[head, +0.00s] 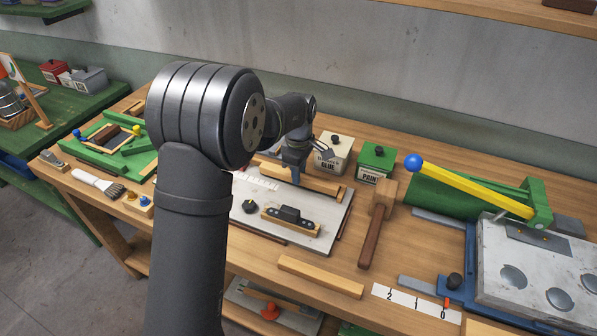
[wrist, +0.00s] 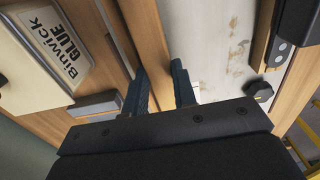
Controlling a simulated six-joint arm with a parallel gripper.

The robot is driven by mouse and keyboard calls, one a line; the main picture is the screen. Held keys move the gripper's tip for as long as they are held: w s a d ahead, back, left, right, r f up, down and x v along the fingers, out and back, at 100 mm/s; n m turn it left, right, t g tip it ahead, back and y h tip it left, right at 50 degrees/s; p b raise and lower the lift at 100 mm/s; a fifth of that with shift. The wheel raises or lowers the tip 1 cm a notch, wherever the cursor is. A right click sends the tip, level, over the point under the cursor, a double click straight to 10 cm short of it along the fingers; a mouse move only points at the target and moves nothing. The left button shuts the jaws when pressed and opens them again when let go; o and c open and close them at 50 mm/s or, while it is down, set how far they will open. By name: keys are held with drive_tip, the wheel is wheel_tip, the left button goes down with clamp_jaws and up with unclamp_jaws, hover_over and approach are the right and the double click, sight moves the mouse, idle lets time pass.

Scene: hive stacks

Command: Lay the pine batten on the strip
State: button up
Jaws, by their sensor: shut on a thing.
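The pine batten (head: 316,185) is a long pale wooden bar at the back of the grey board (head: 322,216) in the head view. My gripper (head: 294,180) points down over it and is shut on it. In the wrist view the batten (wrist: 148,38) runs between the two dark fingers of my gripper (wrist: 163,88). I cannot tell whether it touches the board below. A pale strip-like patch (head: 256,178) shows at the board's back left, partly behind my arm. I cannot tell for certain which thing is the strip.
A glue box (head: 334,155) and a green paint box (head: 377,162) stand close behind the board. A black-topped wooden block (head: 291,219) and a black knob (head: 250,206) sit on it. A mallet (head: 376,225) lies right; another wooden bar (head: 320,277) lies in front.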

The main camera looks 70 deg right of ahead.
drive_tip(key=shift+a+f, duration=0.15)
drive_tip(key=shift+f, duration=0.4)
idle(0.4)
drive_tip(key=o, duration=1.1)
drive_tip(key=shift+a, duration=0.1)
drive_tip(key=shift+c, duration=1.4)
drive_tip(key=shift+d+r, duration=0.25)
drive_tip(key=shift+r, duration=4.5)
drive_tip(key=shift+f, duration=0.1)
